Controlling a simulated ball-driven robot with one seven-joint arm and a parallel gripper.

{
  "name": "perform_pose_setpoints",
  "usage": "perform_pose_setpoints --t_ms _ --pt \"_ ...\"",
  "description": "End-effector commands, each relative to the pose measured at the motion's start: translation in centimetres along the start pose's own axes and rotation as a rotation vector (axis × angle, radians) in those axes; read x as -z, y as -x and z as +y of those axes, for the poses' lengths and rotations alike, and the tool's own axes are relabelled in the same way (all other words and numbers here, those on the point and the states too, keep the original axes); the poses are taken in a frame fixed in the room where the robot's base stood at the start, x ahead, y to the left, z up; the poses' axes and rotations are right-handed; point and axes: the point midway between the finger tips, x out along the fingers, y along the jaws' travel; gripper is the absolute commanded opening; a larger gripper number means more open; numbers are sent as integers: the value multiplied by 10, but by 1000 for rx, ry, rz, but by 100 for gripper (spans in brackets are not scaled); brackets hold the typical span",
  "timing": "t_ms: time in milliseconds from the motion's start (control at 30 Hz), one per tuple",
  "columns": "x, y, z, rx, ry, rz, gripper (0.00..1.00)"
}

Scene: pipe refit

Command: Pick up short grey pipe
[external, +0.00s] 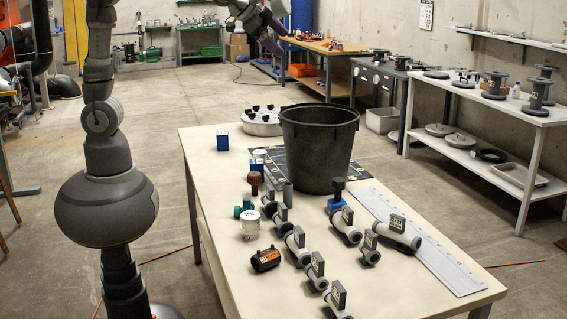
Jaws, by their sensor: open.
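Several light grey pipe pieces with dark upright square tags lie on the white table (215,160). One row runs toward the front, with pieces such as a rear one (281,218) and a front one (337,302). To its right lie a shorter grey piece (369,252) and a longer one (401,236). A small plain grey cylinder (287,194) stands by the rear of the row. I cannot tell which is the short grey pipe. My gripper (276,48) is open, high beyond the table's far end, apart from all the pieces. Its fingers are small in view.
A tall black bin (318,150) stands at the table's back. A pale ruled strip (425,247) lies along the right.

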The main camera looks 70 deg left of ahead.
Motion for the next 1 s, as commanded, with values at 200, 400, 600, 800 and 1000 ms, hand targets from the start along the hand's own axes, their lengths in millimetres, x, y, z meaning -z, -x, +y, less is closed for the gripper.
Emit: perform_pose_setpoints --t_ms 200,400,600,800,1000 --pt "31 148 -86 118 444 322 100" --pt "36 224 -109 137 607 474 91" --pt "37 236 -112 137 629 495 63" --pt "37 235 -112 137 626 493 63" --pt "44 242 -117 138 625 493 63"
